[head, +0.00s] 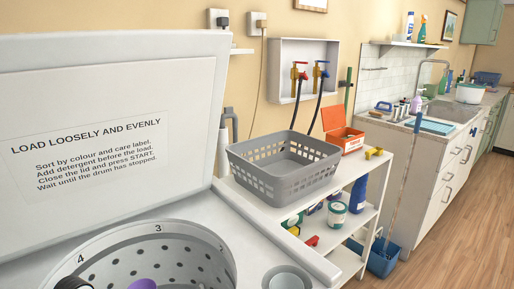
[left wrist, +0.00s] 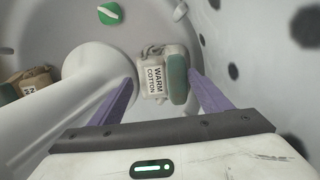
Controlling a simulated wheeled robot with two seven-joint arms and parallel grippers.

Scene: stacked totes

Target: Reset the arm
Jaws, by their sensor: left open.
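My left gripper (left wrist: 162,80) is open in the left wrist view, its two purple fingers spread inside the pale washer drum (left wrist: 85,75). A small beige bundle labelled "WARM COTTON" (left wrist: 153,78) with a green and white piece (left wrist: 177,80) beside it appears between the fingertips. I cannot tell whether the fingers touch them. In the head view, the drum (head: 195,245) is open, and a purple part and a dark part show at the bottom edge; I cannot tell whose they are. My right gripper is not in view.
The raised lid (head: 100,95) stands behind the drum. Another labelled bundle (left wrist: 36,82) and a green piece with a white stripe (left wrist: 110,14) lie in the drum. A grey basket (head: 285,165) stands on the white shelf unit to the right. Floor at far right is clear.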

